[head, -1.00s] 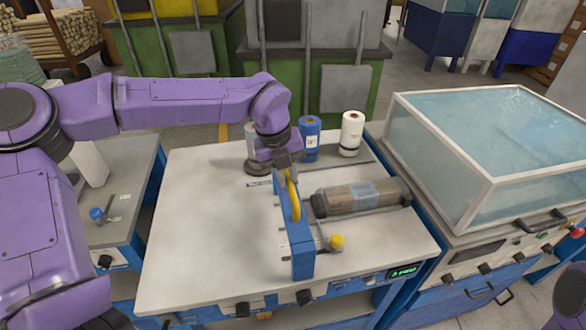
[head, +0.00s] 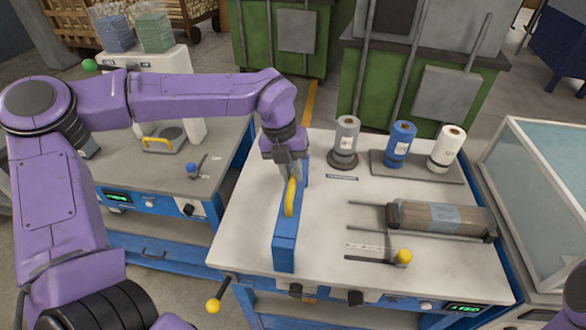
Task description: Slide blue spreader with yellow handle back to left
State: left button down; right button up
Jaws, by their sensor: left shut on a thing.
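The blue spreader (head: 285,253) stands on the pale table (head: 240,228), left of the table's middle. Its long side runs front to back, and its yellow handle (head: 290,197) curves up from its top. My left gripper (head: 291,176) is over the spreader and shut on the yellow handle, with its fingertips partly hidden. My right gripper is not in view.
A wrapped roll (head: 440,218) lies on the table to the right, near a yellow knob (head: 403,257). Grey, blue (head: 400,145) and white rolls stand at the back. The tabletop left of the spreader is clear. A grey side table (head: 120,180) stands further left.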

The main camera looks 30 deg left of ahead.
pick_arm(q)
jog(key=shift+a, duration=0.1)
jog(key=c, duration=1.1)
grip_release()
jog(key=shift+a, duration=0.1)
jog(key=shift+o, duration=0.2)
jog(key=shift+a, duration=0.15)
jog(key=shift+r, duration=0.2)
notch_tip(320, 180, up, 10)
jog(key=a+b, duration=0.2)
jog(key=shift+s, duration=0.35)
